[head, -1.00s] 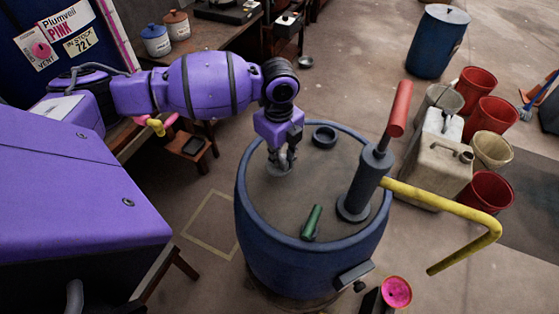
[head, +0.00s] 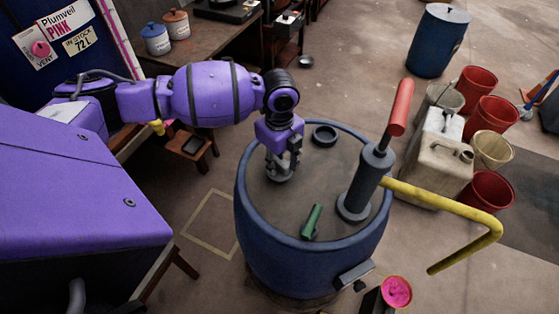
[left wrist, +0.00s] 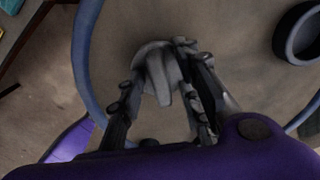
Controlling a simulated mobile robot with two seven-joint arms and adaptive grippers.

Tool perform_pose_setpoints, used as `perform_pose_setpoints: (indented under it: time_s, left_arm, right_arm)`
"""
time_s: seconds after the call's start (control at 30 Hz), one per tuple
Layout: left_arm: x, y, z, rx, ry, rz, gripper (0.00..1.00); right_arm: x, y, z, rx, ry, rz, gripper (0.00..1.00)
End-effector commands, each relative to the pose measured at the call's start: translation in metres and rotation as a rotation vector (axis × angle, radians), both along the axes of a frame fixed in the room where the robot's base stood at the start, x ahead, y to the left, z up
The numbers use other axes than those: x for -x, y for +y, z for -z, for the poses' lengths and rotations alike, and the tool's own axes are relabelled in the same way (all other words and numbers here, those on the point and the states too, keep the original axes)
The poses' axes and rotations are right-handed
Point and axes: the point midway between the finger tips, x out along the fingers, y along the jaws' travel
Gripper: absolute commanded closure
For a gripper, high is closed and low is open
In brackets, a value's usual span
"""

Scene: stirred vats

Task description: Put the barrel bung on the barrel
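The blue barrel (head: 275,260) stands upright with a flat grey-brown top and a raised rim. The grey barrel bung (head: 279,176) is at the left part of its top, with its disc low over the surface. Whether it touches the surface is hard to tell. In the left wrist view the bung (left wrist: 162,75) shows a disc and a narrow tab between the fingers. My left gripper (head: 282,165) points down from above with its fingers around the bung. My right gripper is not in view.
A black ring (head: 324,135), a green object (head: 311,222) and a pump (head: 368,178) with red handle and yellow spout are on the barrel top. Several red buckets and a pale jerrycan (head: 438,170) stand at the right. A pink-filled cup (head: 396,292) is in front.

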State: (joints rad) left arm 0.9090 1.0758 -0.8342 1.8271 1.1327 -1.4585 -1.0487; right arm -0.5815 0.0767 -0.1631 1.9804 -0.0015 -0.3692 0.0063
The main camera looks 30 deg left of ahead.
Motion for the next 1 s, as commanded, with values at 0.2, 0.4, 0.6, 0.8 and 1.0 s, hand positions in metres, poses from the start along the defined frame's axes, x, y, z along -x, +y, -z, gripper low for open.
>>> perform_pose_setpoints:
  time_s: [0.2,0.4,0.6,0.8,1.0]
  left_arm:
    - [-0.002,0.000,-0.025,0.001,-0.005,0.001,0.68]
    - [-0.001,0.000,-0.069,0.000,-0.006,0.001,0.68]
    - [-0.001,0.000,-0.106,0.000,-0.003,0.000,0.68]
    - [0.000,0.000,-0.122,0.000,0.000,-0.001,0.68]
    - [0.000,0.000,-0.124,0.001,0.001,-0.001,0.68]
  right_arm:
    - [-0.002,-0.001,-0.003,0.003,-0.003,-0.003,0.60]
    - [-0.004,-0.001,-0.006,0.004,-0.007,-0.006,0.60]
    - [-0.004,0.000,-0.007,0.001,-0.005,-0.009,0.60]
    - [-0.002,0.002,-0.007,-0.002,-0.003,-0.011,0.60]
    - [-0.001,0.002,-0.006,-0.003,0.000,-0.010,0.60]
